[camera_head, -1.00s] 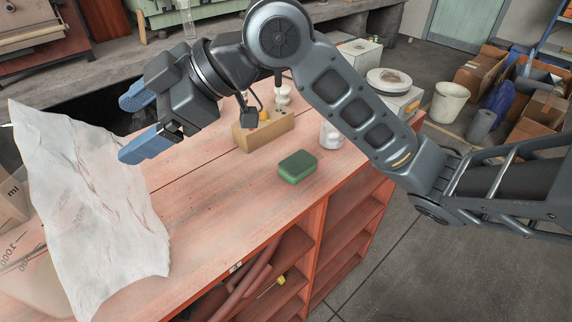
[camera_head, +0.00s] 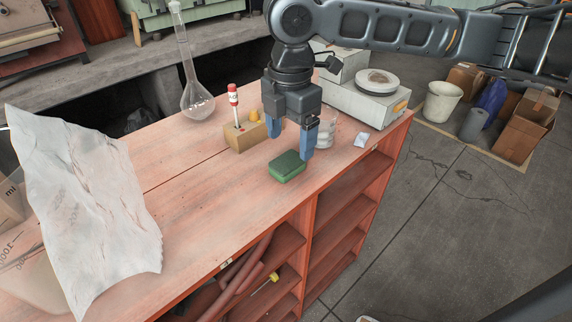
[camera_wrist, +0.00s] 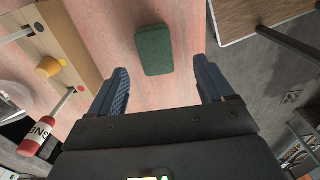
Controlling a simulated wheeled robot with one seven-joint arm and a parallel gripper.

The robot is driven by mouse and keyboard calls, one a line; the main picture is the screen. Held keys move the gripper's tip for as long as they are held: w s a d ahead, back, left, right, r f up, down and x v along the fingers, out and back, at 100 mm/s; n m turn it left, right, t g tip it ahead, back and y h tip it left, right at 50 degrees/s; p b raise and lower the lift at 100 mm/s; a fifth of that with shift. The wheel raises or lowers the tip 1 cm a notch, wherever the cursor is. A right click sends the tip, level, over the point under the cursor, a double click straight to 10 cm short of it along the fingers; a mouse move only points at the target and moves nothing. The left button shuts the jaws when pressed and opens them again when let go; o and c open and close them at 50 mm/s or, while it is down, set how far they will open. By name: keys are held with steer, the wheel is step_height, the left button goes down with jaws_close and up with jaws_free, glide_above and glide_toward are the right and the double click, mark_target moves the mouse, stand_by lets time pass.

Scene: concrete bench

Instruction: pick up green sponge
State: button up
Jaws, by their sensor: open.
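The green sponge (camera_head: 287,167) lies flat on the reddish wooden bench top, near its right edge. In the wrist view the sponge (camera_wrist: 154,50) shows at the top middle, ahead of and between the two blue fingers. My gripper (camera_head: 291,143) points down over the bench, just behind and above the sponge. Its fingers are apart and nothing is between them. In the wrist view my gripper (camera_wrist: 162,84) is also open and empty. The sponge is not touched, as far as I can tell.
A wooden block (camera_head: 244,136) with a red-capped tool and a yellow knob stands left of my gripper. A glass flask (camera_head: 197,103) is behind it. A glass jar (camera_head: 326,131) stands close on the right. Crumpled paper (camera_head: 84,210) covers the left; the front middle is clear.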

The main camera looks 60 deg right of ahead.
mark_target(287, 161)
steer(key=f, duration=0.5)
steer(key=shift+w+f, duration=0.25)
steer(key=shift+f, duration=0.1)
steer(key=shift+c, duration=0.3)
steer(key=c, duration=1.1)
steer(key=shift+r, duration=0.15)
steer(key=shift+r, duration=0.65)
step_height(287, 161, up, 3)
steer(key=shift+f, duration=0.15)
steer(key=s+d+r, duration=0.2)
steer(key=s, duration=0.1)
steer(key=s+d+r, duration=0.1)
steer(key=s+r, duration=0.1)
steer(key=s, duration=0.2)
steer(key=s+d+r, duration=0.2)
steer(key=s, duration=0.1)
steer(key=shift+s+d+r+b, duration=0.15)
steer(key=shift+d+r+b, duration=0.15)
steer(key=shift+r+b, duration=0.1)
